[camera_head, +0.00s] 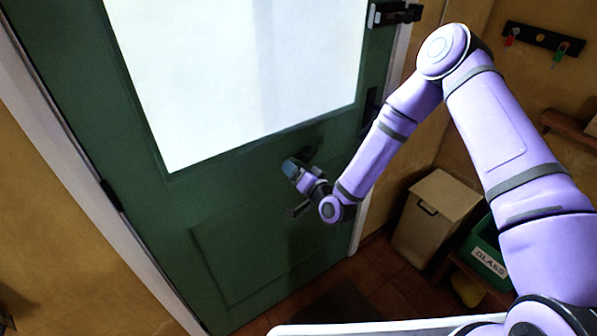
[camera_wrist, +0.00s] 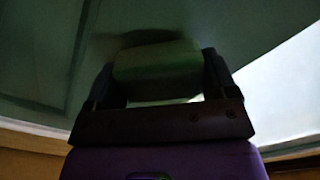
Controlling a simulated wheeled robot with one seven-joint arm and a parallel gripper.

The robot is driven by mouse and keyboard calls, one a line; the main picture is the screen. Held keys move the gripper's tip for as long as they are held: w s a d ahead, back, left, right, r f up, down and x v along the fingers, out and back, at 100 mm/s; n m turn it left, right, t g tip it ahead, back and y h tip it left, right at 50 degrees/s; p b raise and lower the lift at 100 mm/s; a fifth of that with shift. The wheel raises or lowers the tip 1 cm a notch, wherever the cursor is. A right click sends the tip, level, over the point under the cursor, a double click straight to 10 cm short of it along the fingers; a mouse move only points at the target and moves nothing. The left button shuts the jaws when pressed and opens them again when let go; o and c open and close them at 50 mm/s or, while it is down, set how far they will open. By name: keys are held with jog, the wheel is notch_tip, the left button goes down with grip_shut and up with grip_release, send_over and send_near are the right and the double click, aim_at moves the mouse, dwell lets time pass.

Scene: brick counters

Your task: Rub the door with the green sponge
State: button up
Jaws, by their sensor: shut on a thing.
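The dark green door (camera_head: 155,195) fills the left and middle of the head view, with a large bright pane in its upper part. It also fills the upper part of the wrist view (camera_wrist: 40,60). My gripper (camera_head: 293,170) is at the door, just below the pane. In the wrist view my gripper (camera_wrist: 158,75) is shut on the green sponge (camera_wrist: 155,62), which sits between the two dark fingers. The sponge is close against the door face; the dim light hides whether it touches. In the head view the sponge is hard to make out.
A key rack (camera_head: 542,38) hangs on the right wall. A black latch (camera_head: 393,14) sits at the door's upper right edge.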

aim_at(300, 151)
jog(key=shift+x, duration=0.8)
jog(key=shift+w+d, duration=0.95)
jog(key=shift+d, duration=0.5)
jog(key=shift+w+d, duration=0.95)
jog(key=shift+d, duration=0.45)
jog(key=shift+w+d, duration=1)
jog(key=shift+d, duration=0.45)
jog(key=shift+w+d+r, duration=0.1)
jog(key=shift+w+d, duration=0.4)
jog(key=shift+d, duration=0.2)
jog(key=shift+w+d, duration=0.55)
jog(key=shift+d, duration=0.15)
jog(key=shift+r, duration=0.75)
jog(key=shift+s+a+f, duration=0.1)
jog(key=shift+s+a, duration=1.05)
jog(key=shift+a, duration=0.25)
jog(key=shift+s+a, duration=0.9)
jog(key=shift+a, duration=0.55)
jog(key=shift+s+a, duration=0.9)
jog(key=shift+a, duration=0.55)
jog(key=shift+s+a, duration=0.9)
jog(key=shift+a, duration=0.55)
jog(key=shift+r, duration=0.8)
jog(key=shift+w+d, duration=0.45)
jog(key=shift+d, duration=0.35)
jog(key=shift+w+d, duration=0.45)
jog(key=shift+d, duration=0.35)
